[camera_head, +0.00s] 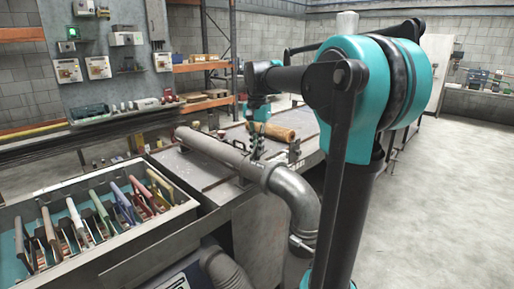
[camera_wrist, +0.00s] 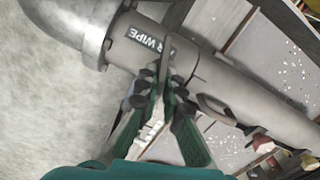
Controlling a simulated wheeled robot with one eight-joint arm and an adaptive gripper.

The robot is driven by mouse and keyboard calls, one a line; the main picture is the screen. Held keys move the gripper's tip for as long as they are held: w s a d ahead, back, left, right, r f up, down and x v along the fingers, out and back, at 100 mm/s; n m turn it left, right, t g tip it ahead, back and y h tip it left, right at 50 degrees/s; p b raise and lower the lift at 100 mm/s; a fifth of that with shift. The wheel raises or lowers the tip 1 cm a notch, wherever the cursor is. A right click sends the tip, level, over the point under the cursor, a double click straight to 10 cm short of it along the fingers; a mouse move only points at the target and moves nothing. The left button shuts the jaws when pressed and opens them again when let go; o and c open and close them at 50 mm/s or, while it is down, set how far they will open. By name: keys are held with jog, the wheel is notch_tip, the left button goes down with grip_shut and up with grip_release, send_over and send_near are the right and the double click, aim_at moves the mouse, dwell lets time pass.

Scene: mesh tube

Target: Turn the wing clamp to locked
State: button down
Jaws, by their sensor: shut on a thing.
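My gripper (camera_wrist: 163,88) reaches over the grey pipe in the wrist view, beside the lettering "R WIPE". Its green-and-black fingers are closed on a thin upright grey wing, which I take to be the wing clamp (camera_wrist: 165,52). Much of the clamp is hidden by the fingers. Its locked mark cannot be made out. In the head view my gripper (camera_head: 257,142) is small, above the pipe near its elbow. The clamp is too small to tell there.
The pipe (camera_head: 215,148) runs along the grey bench and bends down at an elbow (camera_head: 292,188). A tan roll (camera_head: 277,131) lies behind my gripper. A tray (camera_head: 135,245) with several coloured-handled tools stands at left. Open floor lies at right.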

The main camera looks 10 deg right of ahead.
jog(key=n, duration=1.1)
jog(key=shift+n, duration=1.8)
jog(key=c, duration=1.7)
grip_release()
jog(key=shift+r, duration=0.15)
notch_tip(320, 180, up, 12)
jog(key=shift+f, duration=0.1)
